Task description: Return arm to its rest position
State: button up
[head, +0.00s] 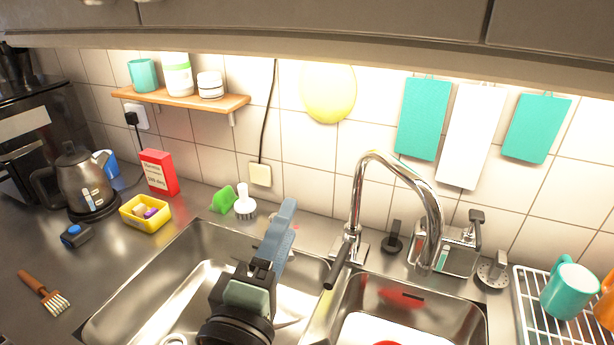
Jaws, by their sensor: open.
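My gripper (276,243) is above the left basin of the steel sink (130,290), pointing toward the back wall. Its blue-grey fingers are seen from behind and overlap, so the gap between them is hard to see. I see nothing held in it. My wrist hides part of the left basin.
A tall chrome tap (357,200) rises right of my gripper. A white brush (244,203) and a green item (222,200) stand behind the basin. A kettle (80,180) and yellow tub (145,213) are left. A dish rack (530,310) is right. Cupboards hang overhead.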

notch_tip(320, 180, up, 14)
jog(key=d+r+m+t+y, duration=0.1)
jog(key=d+m+t, duration=0.15)
jog(key=m, duration=0.45)
jog(key=s+r+m+t+y+p, duration=0.1)
jog(key=s+r+m+t+y, duration=0.1)
jog(key=r, duration=0.7)
jog(key=s+r+m+t+y, duration=0.2)
jog(key=s+r+m+t, duration=0.2)
jog(key=s+r, duration=0.3)
notch_tip(320, 180, up, 2)
jog(key=shift+s+d+r+m+p, duration=0.1)
jog(key=shift+s+d+m+p, duration=0.15)
jog(key=shift+m+p, duration=0.2)
jog(key=shift+t, duration=0.25)
